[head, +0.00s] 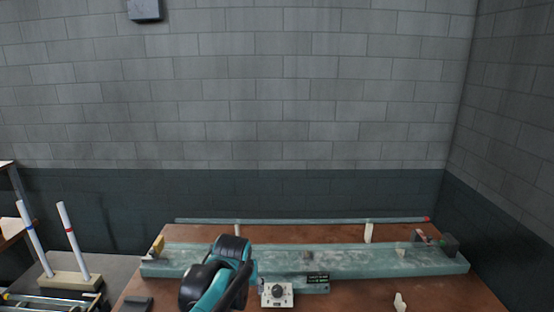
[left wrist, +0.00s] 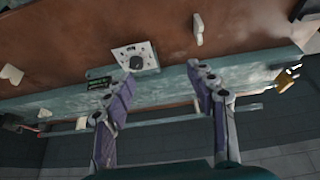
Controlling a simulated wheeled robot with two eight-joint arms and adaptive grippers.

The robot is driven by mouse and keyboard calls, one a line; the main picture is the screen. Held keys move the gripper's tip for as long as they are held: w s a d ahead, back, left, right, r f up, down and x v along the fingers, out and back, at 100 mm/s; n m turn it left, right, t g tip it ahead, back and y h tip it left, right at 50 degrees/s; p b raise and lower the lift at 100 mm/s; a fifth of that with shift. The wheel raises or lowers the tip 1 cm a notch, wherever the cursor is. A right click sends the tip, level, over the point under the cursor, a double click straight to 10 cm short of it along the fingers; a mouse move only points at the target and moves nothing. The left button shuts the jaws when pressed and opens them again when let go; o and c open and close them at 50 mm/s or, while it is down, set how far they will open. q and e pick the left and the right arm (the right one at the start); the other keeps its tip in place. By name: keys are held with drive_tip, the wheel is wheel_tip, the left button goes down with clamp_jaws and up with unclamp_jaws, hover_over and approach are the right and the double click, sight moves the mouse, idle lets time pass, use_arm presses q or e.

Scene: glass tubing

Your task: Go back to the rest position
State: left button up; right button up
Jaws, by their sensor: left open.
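My left gripper (left wrist: 162,74) is open, with its two purple-grey fingers wide apart and nothing between them in the left wrist view. In that view the fingers show over the long green beam (left wrist: 160,88). In the head view my left arm shows at bottom centre, in front of the beam (head: 370,264); its fingers cannot be made out there. My right gripper is in neither view.
A white control box with a dark knob (head: 277,295) is just right of my arm. A thin tube with a red end (head: 300,221) lies behind the beam on white supports. Two white tubes stand in a wooden block (head: 70,281) at left. A block wall is behind.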

use_arm(q)
drive_tip(key=s+a+f, duration=0.2)
drive_tip(key=s+a, duration=0.1)
drive_tip(key=s, duration=0.4)
drive_tip(key=s+a+f+t+b, duration=0.1)
drive_tip(key=s+a+f, duration=0.1)
drive_tip(key=s, duration=0.6)
drive_tip(key=s+a+f, duration=0.2)
drive_tip(key=s+a, duration=0.2)
drive_tip(key=s, duration=0.4)
drive_tip(key=shift+s+f+t+b, duration=0.2)
drive_tip(key=shift+f+t+b, duration=0.1)
drive_tip(key=shift+t+b, duration=0.1)
